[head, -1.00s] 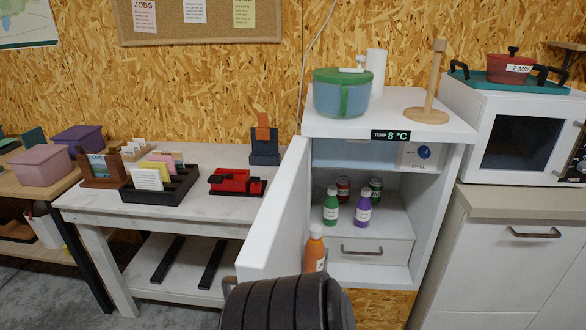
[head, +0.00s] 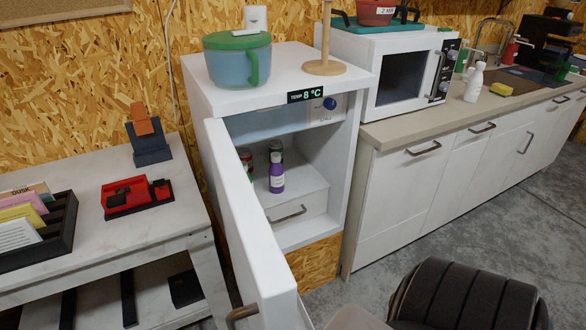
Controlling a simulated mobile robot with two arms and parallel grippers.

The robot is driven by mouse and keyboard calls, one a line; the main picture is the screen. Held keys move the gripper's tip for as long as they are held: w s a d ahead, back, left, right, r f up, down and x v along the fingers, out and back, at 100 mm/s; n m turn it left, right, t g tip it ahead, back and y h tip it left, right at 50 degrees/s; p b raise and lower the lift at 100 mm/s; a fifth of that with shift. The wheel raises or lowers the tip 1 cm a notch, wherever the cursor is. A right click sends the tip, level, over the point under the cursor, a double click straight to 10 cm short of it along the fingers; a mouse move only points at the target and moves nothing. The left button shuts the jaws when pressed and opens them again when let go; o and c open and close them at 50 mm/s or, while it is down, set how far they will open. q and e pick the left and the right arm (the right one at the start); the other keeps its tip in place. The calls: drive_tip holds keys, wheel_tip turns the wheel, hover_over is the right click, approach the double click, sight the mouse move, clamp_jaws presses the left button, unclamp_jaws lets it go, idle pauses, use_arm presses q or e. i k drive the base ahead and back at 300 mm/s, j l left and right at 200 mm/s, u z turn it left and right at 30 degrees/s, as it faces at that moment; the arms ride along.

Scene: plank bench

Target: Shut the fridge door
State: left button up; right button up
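The white fridge (head: 333,190) stands in the middle of the head view, with a lit 8 °C display on its upper front edge. Its door (head: 245,225) is wide open, hinged on the left and reaching toward me. A brown handle (head: 242,312) shows on the door's outer side near the bottom edge of the picture. Inside, a purple bottle (head: 277,175) stands on the drawer unit, with a red can (head: 245,160) and a dark green can (head: 276,147) by it. The door hides part of the interior. Neither of my grippers is in view.
A blue-green pot (head: 225,75) and a wooden holder (head: 323,66) stand on the fridge. A white bench (head: 80,220) is at left, a counter (head: 400,128) with a microwave (head: 400,75) at right. A dark ribbed shape (head: 465,298) fills the lower right, with floor behind it.

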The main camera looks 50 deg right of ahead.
sight(267, 287)
drive_tip(key=i+z, duration=0.2)
drive_tip(key=z, duration=0.25)
drive_tip(key=i+j+z, duration=0.15)
drive_tip(key=z, duration=0.25)
drive_tip(key=i+j+z, duration=0.2)
drive_tip(key=z, duration=0.25)
drive_tip(key=i+j+z, duration=0.15)
drive_tip(key=z, duration=0.25)
drive_tip(key=j, duration=0.1)
